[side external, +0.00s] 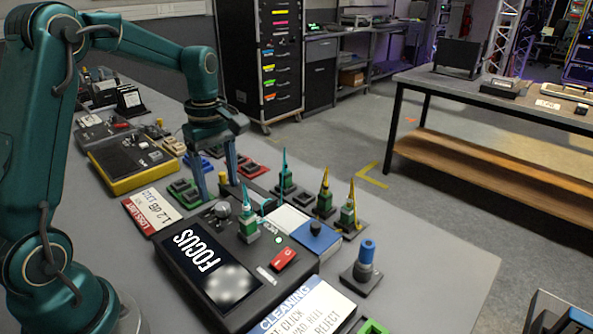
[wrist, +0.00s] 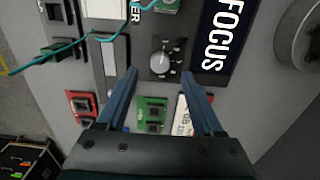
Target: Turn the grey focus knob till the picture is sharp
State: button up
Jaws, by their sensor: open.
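The grey focus knob (side external: 222,209) stands on the dark focus unit (side external: 262,297), near its back left corner. In the wrist view the round knob (wrist: 160,63) has a light pointer line and sits on a black plate with small marks. The screen (side external: 230,284) under the FOCUS lettering shows whitish spots with soft, blurred edges. My gripper (side external: 219,191) is open and points down, just behind the knob in the side view. In the wrist view my gripper (wrist: 160,74) has its fingertips apart on either side of the knob, with nothing between them touching it visibly.
A green-based connector (side external: 249,227) and a red switch (side external: 284,259) are on the unit near the knob. Several upright connectors with coloured tips stand behind.

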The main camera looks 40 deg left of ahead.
aim_at(222, 205)
jog(key=shift+f, duration=2.3)
grip_shut()
